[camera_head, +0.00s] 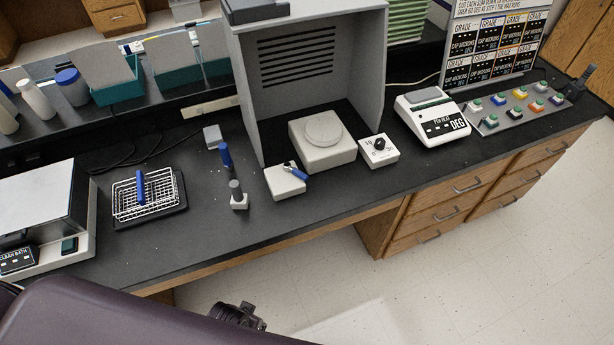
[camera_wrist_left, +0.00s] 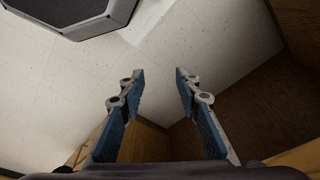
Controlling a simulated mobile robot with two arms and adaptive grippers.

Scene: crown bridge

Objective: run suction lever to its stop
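A small white box with a blue lever (camera_head: 294,171) on top stands at the front left of the grey hood; no label is readable, so I take it as the suction lever. The lever lies tilted over the box's right side. My left gripper (camera_wrist_left: 159,74) is open and empty in the left wrist view, with the floor and wooden cabinet fronts beyond its blue-padded fingers. In the head view, a dark gripper part (camera_head: 240,317) shows below the bench's front edge, apart from the lever; its fingers cannot be made out. My right gripper is not in view.
The grey hood (camera_head: 376,75) holds a white block with a round top (camera_head: 323,130). A white dial box (camera_head: 379,150) stands right of the lever, a grey-knobbed post (camera_head: 237,194) left. A wire basket (camera_head: 145,193) sits farther left. The black bench front (camera_head: 215,245) is partly clear.

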